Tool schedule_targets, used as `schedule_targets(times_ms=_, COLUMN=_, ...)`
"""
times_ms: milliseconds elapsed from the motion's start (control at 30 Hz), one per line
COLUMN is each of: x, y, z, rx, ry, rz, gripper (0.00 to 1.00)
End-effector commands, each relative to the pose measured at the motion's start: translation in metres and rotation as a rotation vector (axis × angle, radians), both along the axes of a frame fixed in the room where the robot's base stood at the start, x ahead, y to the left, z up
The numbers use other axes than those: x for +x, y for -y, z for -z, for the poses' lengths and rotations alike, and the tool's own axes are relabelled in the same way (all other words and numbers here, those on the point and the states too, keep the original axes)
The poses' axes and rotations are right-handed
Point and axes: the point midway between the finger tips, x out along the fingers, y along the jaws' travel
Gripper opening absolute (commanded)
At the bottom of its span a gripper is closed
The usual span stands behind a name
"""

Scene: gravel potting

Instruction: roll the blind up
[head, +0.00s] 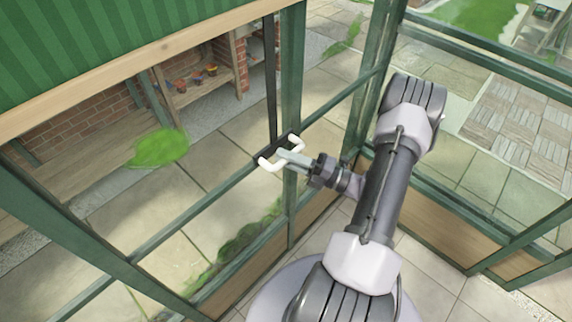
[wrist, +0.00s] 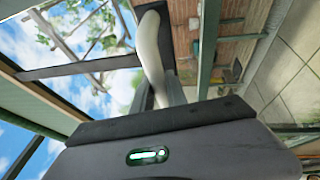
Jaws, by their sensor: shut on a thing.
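The green ribbed blind (head: 120,45) hangs at the upper left of the head view, with a pale wooden bar (head: 150,60) along its lower edge. It covers the upper part of the window; the glass below the bar is clear. A dark rod (head: 271,85) runs down beside the window post to a crank with a white handle (head: 268,165). My gripper (head: 292,157) is shut on the crank handle. In the wrist view the white handle (wrist: 151,48) rises from between the grey fingers (wrist: 165,92). The fingertips are partly hidden by the handle and the gripper body.
Green window posts (head: 291,100) and rails stand close around the crank and my arm. Outside the glass are a wooden shelf with small pots (head: 195,78), a green plant (head: 158,148) and paving. The tiled floor (head: 430,265) at the lower right is clear.

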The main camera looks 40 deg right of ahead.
Motion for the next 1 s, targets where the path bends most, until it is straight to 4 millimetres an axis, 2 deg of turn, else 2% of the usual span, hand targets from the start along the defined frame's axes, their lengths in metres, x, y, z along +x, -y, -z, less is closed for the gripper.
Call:
schedule_targets(times_ms=33, x=0.0, y=0.0, z=-0.031, rx=-0.002, ry=0.001, rz=0.001, gripper=0.0)
schedule_targets(times_ms=600, x=0.0, y=0.001, z=-0.233, rx=-0.001, ry=0.002, rz=0.002, gripper=0.0)
schedule_targets(times_ms=800, x=0.0, y=0.0, z=-0.291, rx=-0.001, ry=0.002, rz=0.002, gripper=0.0)
schedule_targets(times_ms=1000, x=0.0, y=0.001, z=-0.331, rx=0.0, ry=0.001, rz=0.003, gripper=0.0)
